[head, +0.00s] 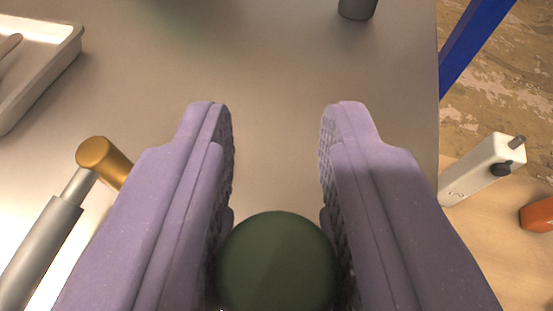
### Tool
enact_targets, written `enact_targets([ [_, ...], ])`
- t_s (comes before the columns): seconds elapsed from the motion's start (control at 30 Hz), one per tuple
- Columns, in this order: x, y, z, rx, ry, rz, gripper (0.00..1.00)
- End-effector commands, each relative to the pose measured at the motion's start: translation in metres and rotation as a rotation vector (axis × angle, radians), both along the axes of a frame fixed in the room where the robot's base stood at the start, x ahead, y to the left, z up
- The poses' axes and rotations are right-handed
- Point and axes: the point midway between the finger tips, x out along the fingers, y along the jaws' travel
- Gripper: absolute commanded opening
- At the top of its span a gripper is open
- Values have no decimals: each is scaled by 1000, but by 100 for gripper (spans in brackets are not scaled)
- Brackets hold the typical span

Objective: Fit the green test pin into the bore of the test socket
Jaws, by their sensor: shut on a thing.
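My gripper (276,110) points forward over a grey metal surface, its two purple fingers on either side of a dark green round-topped thing. This is the green test pin (278,262), seen from above at the bottom middle. The fingers are shut on it near their base, while their tips stand apart ahead of it. The pin's lower part is hidden, so I cannot tell what is under it. I see no test socket or bore that I can be sure of.
A grey cylinder (357,8) stands at the top edge. A white tray (50,75) lies far left, and a gold-headed tool (105,158) left of my gripper. Beyond the surface's right edge are a blue bar (470,42), a white device (482,172) and an orange thing (537,214).

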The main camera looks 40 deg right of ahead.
Motion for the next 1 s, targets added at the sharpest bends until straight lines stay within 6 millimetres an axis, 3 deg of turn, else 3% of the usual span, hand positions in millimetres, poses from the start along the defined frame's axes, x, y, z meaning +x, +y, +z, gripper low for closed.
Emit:
enact_targets([
  [0.93, 0, 0, -20, -1, -1, 0, 0],
  [0.97, 0, 0, -19, -1, -1, 0, 32],
  [1.0, 0, 0, -18, 0, 0, 0, 41],
])
